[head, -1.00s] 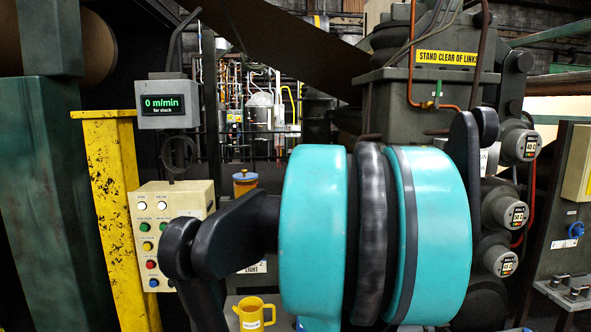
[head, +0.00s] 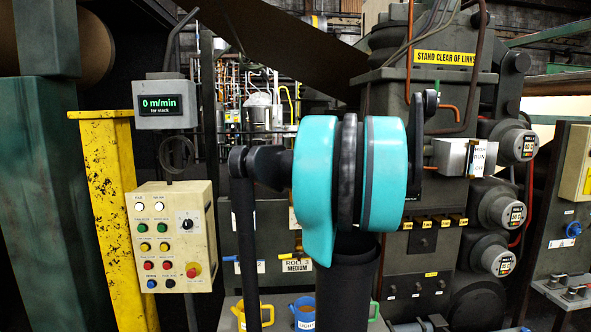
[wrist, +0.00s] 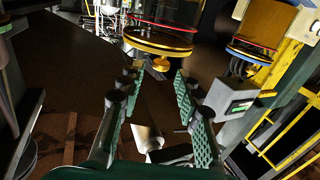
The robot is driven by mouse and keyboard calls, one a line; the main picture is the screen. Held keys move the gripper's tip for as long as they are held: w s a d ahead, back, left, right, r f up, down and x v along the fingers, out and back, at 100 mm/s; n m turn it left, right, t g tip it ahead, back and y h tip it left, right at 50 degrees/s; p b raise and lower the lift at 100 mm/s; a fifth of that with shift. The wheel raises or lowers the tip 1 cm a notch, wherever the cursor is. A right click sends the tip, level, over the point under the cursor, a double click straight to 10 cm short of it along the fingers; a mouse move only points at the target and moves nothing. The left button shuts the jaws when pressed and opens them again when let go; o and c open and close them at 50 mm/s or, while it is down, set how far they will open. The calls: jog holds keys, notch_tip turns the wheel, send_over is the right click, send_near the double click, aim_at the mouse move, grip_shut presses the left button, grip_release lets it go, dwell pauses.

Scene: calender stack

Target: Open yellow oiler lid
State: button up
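A yellow mug-shaped vessel (head: 240,313) with a handle stands at the bottom of the head view, partly cut off and partly behind my arm; I cannot tell whether it is the oiler or has a lid. My gripper (wrist: 157,76) is open and empty in the wrist view, its two green-padded fingers apart. Beyond the fingertips is a round yellow disc (wrist: 150,42) with a small yellow knob-like piece (wrist: 160,63); I cannot tell whether this is the oiler lid. The gripper does not show clearly in the head view, where my teal arm link covers the middle.
A blue vessel (head: 303,315) marked LIGHT stands right of the yellow one. A button panel (head: 175,240) and yellow post (head: 105,205) are on the left. Gauges (head: 508,210) line the right. In the wrist view, an orange drum (wrist: 265,25) stands at the upper right.

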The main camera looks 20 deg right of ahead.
jog(key=w, duration=0.5)
jog(key=w+a, duration=0.1)
jog(key=w, duration=0.2)
jog(key=shift+w, duration=0.2)
jog(key=shift+c, duration=0.4)
grip_shut()
